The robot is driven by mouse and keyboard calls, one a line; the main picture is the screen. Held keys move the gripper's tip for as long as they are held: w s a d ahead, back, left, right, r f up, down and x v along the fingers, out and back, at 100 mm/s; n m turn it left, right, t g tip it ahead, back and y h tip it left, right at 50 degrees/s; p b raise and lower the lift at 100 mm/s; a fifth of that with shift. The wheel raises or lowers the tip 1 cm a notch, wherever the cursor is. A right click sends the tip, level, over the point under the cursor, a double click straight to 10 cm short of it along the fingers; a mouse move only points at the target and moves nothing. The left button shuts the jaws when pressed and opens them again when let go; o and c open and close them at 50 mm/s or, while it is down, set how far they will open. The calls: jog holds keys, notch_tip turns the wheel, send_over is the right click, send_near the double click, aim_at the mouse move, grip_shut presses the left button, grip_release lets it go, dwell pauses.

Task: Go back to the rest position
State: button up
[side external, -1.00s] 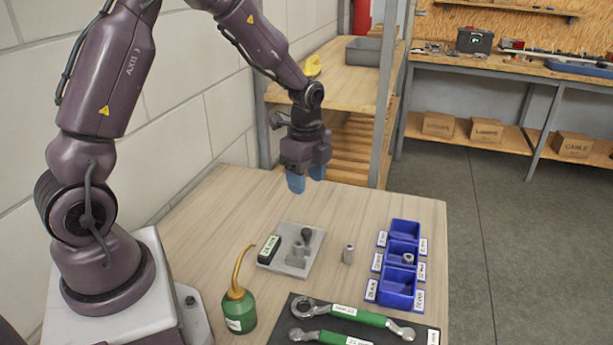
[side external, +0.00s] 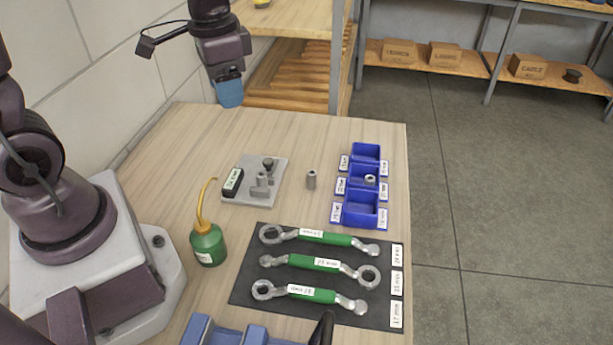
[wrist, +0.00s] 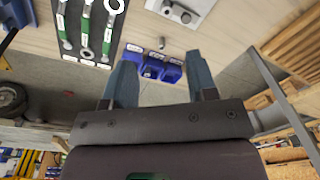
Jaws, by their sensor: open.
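My gripper (side external: 230,92) hangs in the air near the far left edge of the wooden table (side external: 388,200), clear of the objects on it. In the side external view its blue fingers overlap. In the wrist view its two fingers (wrist: 161,80) stand wide apart with nothing held between them. The blue bins, a small grey metal piece and the wrenches show beyond the fingers there.
A grey plate (side external: 237,198), a metal cylinder (side external: 311,180), blue bins (side external: 360,216), a green oil can (side external: 208,243) and green-handled wrenches (side external: 315,263) on a dark mat (side external: 245,290) occupy the table. A wooden shelf (side external: 300,18) stands behind it.

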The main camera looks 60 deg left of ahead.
jog(key=s+d+r+n+t, duration=0.2)
jog(key=s+d+r+t, duration=0.3)
jog(key=s+r, duration=0.3)
jog(key=shift+s+d+r, duration=0.3)
jog(key=shift+r, duration=0.6)
dwell(0.7)
